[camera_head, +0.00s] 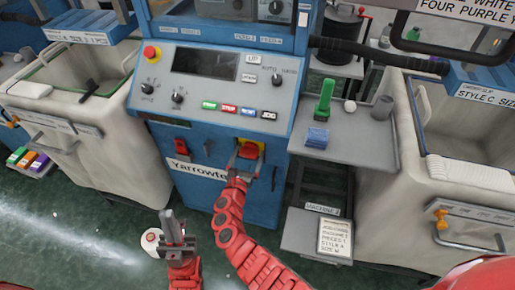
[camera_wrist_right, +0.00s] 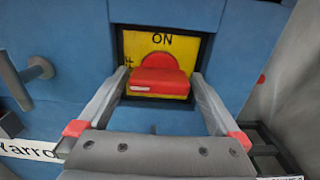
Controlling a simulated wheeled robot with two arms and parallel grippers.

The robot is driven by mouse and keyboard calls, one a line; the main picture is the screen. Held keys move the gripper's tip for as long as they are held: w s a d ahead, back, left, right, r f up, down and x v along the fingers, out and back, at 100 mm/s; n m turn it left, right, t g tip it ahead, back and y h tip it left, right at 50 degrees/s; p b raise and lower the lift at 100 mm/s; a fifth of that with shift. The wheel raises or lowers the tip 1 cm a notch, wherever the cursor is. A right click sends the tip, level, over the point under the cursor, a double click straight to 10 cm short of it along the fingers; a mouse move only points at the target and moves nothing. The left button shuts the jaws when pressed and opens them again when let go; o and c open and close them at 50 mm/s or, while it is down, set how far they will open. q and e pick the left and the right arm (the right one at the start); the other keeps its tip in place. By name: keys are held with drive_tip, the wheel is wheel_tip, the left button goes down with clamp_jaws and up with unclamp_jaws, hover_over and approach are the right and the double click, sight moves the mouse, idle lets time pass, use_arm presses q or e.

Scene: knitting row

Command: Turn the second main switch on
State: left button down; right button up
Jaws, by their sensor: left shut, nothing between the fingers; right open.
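A yellow switch plate marked ON at its top (camera_wrist_right: 184,42) is set in the blue machine front, with a red rotary handle (camera_wrist_right: 158,80) on it. In the head view the red handle (camera_head: 248,150) shows low on the machine, partly hidden by my right gripper. My right gripper (camera_wrist_right: 160,76) is open, with one finger on each side of the handle. I cannot tell whether the fingers touch it. It also shows in the head view (camera_head: 244,162). My left gripper (camera_head: 172,222) is shut and empty, held low in front of the machine, away from the switch.
Another red fitting (camera_head: 181,148) is on the machine front to the left. A control panel (camera_head: 215,88) with coloured buttons is above. A grey side shelf (camera_head: 350,135) holds a green spool (camera_head: 325,98) and a blue block. Cream bins (camera_head: 60,118) stand at both sides.

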drive_tip(key=shift+w, duration=0.15)
drive_tip(key=shift+s+a+r, duration=0.1)
drive_tip(key=shift+s+r, duration=0.05)
drive_tip(key=shift+s, duration=0.05)
drive_tip(key=shift+c, duration=0.9)
drive_tip(key=c, duration=1)
